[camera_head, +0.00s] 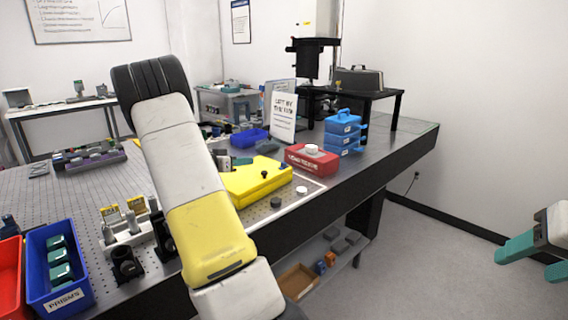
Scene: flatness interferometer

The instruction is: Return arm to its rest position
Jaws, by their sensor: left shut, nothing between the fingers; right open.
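My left arm (185,180), white and yellow with a black ribbed joint at its upper end, rises from the bottom middle of the head view and leans to the upper left. It stands in front of the optical table (75,200) and hides part of it. My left gripper does not show. My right gripper (535,258) is at the right edge, over the floor and clear of the table. Its teal fingers are apart with nothing between them, and it is partly cut off by the frame.
A yellow instrument (258,178), a red box (312,158), stacked blue cases (343,132) and a white sign (283,117) stand on the table right of my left arm. A blue bin (36,297) is at lower left. Floor (430,265) at right is open.

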